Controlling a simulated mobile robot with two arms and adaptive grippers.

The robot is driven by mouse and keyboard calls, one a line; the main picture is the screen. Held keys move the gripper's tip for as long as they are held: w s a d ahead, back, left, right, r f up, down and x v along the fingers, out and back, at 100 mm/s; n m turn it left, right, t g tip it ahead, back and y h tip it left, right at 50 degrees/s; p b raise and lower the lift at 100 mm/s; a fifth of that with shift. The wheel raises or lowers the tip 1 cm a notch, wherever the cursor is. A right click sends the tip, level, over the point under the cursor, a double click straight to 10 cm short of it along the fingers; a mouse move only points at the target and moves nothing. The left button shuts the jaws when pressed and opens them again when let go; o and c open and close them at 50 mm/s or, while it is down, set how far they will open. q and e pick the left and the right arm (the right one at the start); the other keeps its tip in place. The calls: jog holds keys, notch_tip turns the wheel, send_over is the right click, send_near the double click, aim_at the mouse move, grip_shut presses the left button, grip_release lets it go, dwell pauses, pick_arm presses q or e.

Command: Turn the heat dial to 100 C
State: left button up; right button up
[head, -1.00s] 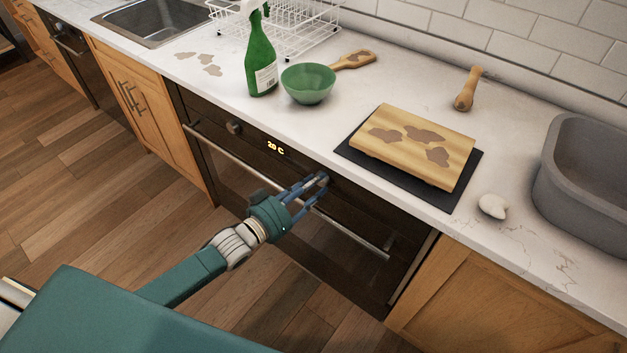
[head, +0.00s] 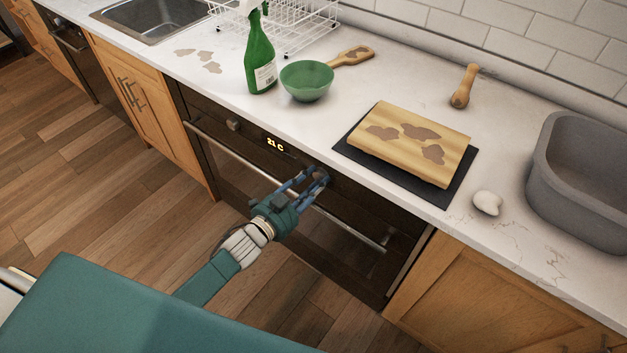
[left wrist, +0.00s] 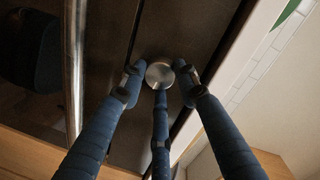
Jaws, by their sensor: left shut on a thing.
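The oven's display (head: 275,144) reads 21 C. A dark round knob (head: 234,125) sits left of the display. My left gripper (head: 312,178) is at the oven's front panel, right of the display, with its fingers around the right-hand dial. In the left wrist view the dial (left wrist: 160,74) shows as a round metal knob between the fingertips of my left gripper (left wrist: 160,82), which is shut on it. In the head view the fingers mostly hide this dial. My right gripper is not in view.
The oven's handle bar (head: 285,185) runs below the panel, close under my left gripper. On the counter above are a green bowl (head: 307,81), a green spray bottle (head: 260,55), a stained cutting board (head: 411,143) on a dark plate, and a grey basin (head: 590,180).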

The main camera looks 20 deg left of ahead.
pick_arm(q)
jog(key=shift+s+f+m+y, duration=0.15)
jog(key=shift+f+m+y, duration=0.25)
jog(key=shift+m, duration=0.7)
jog(key=shift+a, duration=0.1)
jog(key=o, duration=0.9)
jog(key=shift+o, duration=1.3)
jog(key=shift+a, duration=0.1)
jog(key=shift+r, duration=0.1)
jog(key=v, duration=1.1)
jog(key=shift+s+a, duration=0.25)
jog(key=shift+s, duration=0.1)
